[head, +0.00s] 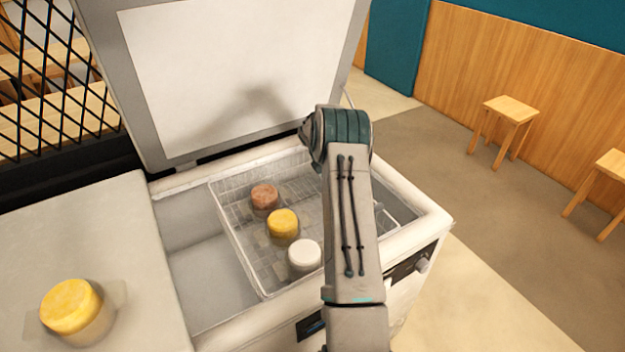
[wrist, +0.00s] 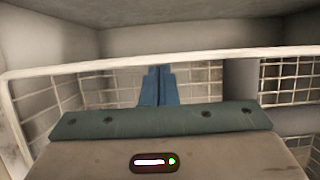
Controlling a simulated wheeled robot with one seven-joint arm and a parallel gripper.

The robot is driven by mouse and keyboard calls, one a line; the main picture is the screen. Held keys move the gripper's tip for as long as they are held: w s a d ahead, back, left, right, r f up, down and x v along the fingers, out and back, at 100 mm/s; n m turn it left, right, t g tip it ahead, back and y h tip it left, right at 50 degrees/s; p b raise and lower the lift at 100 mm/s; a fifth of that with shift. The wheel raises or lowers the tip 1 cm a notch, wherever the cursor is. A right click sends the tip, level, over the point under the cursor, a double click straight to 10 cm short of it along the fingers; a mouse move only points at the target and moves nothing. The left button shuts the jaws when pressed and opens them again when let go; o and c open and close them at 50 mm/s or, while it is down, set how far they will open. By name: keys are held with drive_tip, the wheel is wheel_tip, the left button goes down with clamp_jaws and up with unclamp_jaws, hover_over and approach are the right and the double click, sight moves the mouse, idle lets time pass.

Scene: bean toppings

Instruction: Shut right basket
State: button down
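The white wire basket (head: 236,241) hangs inside the open chest freezer (head: 432,222). It holds a brown-topped, a yellow-topped and a white-topped container. In the wrist view, a white basket rim (wrist: 215,54) crosses the picture, with wire mesh below it. My gripper (wrist: 159,70) points its blue fingers at this mesh, with the tips just under the rim. The fingers look close together, with nothing visible between them. Whether they touch the wire is unclear. In the head view my arm hides the gripper and part of the basket's right side.
The freezer lid (head: 235,70) stands raised behind. The freezer's left compartment (head: 205,275) looks empty. A yellow-topped container (head: 72,306) stands on the pale surface at the left. Stools (head: 510,108) stand on the floor at the right, well apart.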

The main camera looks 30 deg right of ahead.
drive_tip(key=d, duration=0.6)
drive_tip(key=shift+p, duration=0.35)
drive_tip(key=shift+s+d+r, duration=0.1)
drive_tip(key=shift+d, duration=0.15)
